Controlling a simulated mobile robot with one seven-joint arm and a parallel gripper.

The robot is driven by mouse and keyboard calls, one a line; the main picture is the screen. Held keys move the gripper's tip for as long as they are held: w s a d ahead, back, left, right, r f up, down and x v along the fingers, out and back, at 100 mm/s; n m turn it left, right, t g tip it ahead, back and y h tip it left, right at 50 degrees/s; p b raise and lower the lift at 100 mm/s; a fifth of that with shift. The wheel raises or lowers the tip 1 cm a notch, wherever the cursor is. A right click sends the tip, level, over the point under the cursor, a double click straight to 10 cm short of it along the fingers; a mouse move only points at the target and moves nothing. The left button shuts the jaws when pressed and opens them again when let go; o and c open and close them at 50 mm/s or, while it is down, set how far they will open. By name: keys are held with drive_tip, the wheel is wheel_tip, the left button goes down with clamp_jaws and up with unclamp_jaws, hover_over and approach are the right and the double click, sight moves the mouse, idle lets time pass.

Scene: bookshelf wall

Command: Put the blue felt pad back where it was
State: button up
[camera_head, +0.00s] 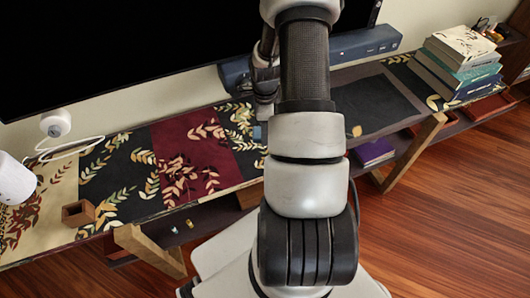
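A small blue piece (257,132), which looks like the blue felt pad, shows just below my gripper over the patterned runner. My gripper (263,112) points down beside the thick arm links, near the middle of the long low shelf. Its fingers are dark and small here, and I cannot tell whether they are open or closed on the blue piece. I also cannot tell whether the piece touches the runner. My arm covers the area just right of it.
A leaf-patterned runner (190,140) covers the shelf. A wooden cup (78,213) and a white speaker (14,178) stand left. A blue-grey soundbar (370,45) lies below the black screen (130,45). A dark mat (375,105) and stacked books (455,65) are right. Wooden floor (450,190) is clear.

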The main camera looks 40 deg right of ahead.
wheel_tip(320, 180, down, 9)
drive_tip(key=shift+f, duration=0.1)
idle(0.3)
drive_tip(key=shift+f, duration=0.2)
drive_tip(key=o, duration=0.9)
drive_tip(key=shift+r, duration=0.1)
drive_tip(key=shift+o, duration=0.2)
wheel_tip(320, 180, up, 12)
drive_tip(key=shift+r, duration=0.1)
drive_tip(key=shift+r, duration=0.1)
